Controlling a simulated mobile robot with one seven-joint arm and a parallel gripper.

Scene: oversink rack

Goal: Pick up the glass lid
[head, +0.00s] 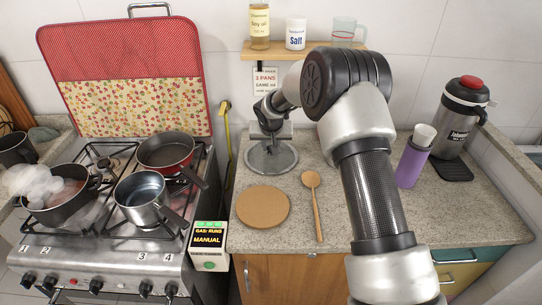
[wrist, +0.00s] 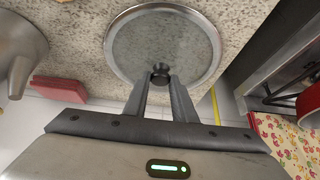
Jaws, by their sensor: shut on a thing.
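The glass lid (head: 271,158) is round and clear with a metal rim. It lies flat at the back of the counter, left of my arm; I cannot tell whether it touches the counter. My gripper (head: 269,127) is above its middle. In the wrist view the lid (wrist: 195,45) fills the upper middle, and the fingers of my gripper (wrist: 160,76) are shut on its dark knob. The fingers hide part of the near side of the lid.
A round cork mat (head: 262,207) and a wooden spoon (head: 316,210) lie in front. Left is a stove with a steaming pot (head: 62,199), a saucepan (head: 142,196) and a red pan (head: 166,152). A purple bottle (head: 410,165) and a jug (head: 460,118) stand right. A shelf (head: 275,50) hangs above.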

